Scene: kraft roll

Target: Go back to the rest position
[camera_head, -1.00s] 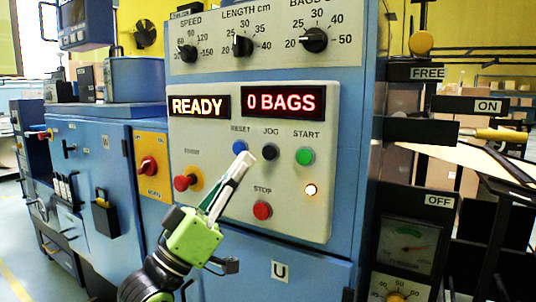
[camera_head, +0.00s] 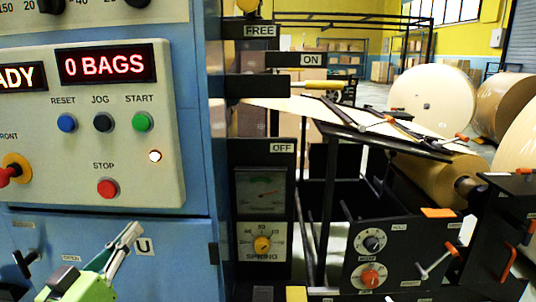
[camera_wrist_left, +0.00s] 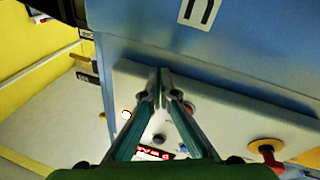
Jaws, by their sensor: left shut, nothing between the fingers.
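My left gripper (camera_head: 130,231) is at the lower left of the head view, in front of the blue cabinet and below the control panel (camera_head: 72,185). Its fingers are together with nothing between them; they also show closed in the left wrist view (camera_wrist_left: 159,78). The fingertips sit below the red STOP button (camera_head: 108,188) and beside the U label (camera_head: 144,247). The RESET button (camera_head: 67,122) is blue and uncovered. The display (camera_head: 106,65) reads 0 BAGS, and a small lamp (camera_head: 155,156) is lit. My right gripper is not in view.
Right of the cabinet stand a gauge (camera_head: 261,190), a SPRING dial (camera_head: 262,244) and a black frame with a knob box (camera_head: 372,258). Large paper rolls (camera_head: 432,98) stand at the back right. In the wrist view the panel (camera_wrist_left: 220,105) lies beyond the fingers.

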